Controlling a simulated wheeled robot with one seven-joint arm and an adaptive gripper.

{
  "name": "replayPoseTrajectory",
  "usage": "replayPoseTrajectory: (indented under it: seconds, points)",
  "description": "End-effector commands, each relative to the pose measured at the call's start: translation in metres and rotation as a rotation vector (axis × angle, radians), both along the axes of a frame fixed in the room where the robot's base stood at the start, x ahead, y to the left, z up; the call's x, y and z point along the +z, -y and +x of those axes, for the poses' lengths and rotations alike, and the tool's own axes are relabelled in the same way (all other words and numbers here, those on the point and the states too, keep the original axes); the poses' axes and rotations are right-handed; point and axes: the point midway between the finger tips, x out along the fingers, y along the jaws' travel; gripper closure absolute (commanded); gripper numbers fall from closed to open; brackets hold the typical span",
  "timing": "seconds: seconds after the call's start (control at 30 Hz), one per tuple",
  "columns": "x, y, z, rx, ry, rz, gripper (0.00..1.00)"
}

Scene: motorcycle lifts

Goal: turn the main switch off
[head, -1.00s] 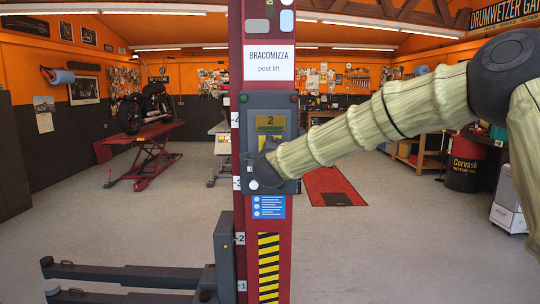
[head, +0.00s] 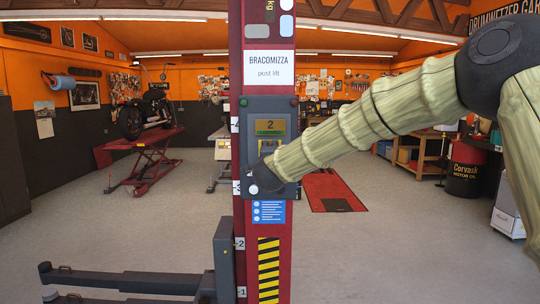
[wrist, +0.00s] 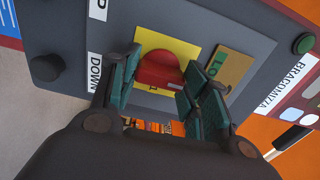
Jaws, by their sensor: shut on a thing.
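The main switch (wrist: 158,70) is a red rotary knob on a yellow plate (wrist: 182,45) in the wrist view. The plate sits on the grey control panel (head: 285,110) of the red lift post. My gripper (wrist: 160,80) has its teal-padded fingers on both sides of the red knob and is shut on it. In the head view my arm's end covers the panel's lower part and hides the knob; only a bit of yellow shows above it.
A black button (wrist: 46,68) by a DOWN label and a green button (wrist: 303,44) are on the panel. A grey lift arm (head: 120,280) reaches left from the post. A motorcycle (head: 145,110) stands on a red lift (head: 150,160) behind. Floor between is open.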

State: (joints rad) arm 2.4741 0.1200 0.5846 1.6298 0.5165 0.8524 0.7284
Motion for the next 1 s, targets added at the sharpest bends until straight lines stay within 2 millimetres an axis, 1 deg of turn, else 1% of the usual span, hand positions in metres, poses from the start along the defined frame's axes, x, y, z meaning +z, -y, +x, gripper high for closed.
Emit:
replayPoseTrajectory:
  seconds: [0.13,0.17,0.2,0.27,0.3,0.57,0.7,0.77,0.87,1.0]
  points:
    - [-0.001,0.000,0.000,0.001,-0.001,-0.002,0.78]
    - [-0.001,0.000,0.000,0.001,-0.001,-0.001,0.52]
    - [-0.001,0.000,0.000,0.001,-0.001,-0.001,0.45]
    - [-0.001,0.000,0.000,0.001,-0.001,-0.001,0.34]
    - [-0.001,0.000,0.000,0.001,-0.001,-0.001,0.32]
    - [0.000,0.000,0.000,0.000,0.000,0.000,0.32]
    - [0.000,0.000,-0.005,0.000,0.000,0.000,0.32]
    - [0.000,0.000,-0.010,0.001,0.000,0.000,0.32]
    - [0.000,0.000,-0.024,0.002,-0.001,0.000,0.32]
    - [0.000,0.000,-0.050,0.002,-0.001,-0.001,0.32]
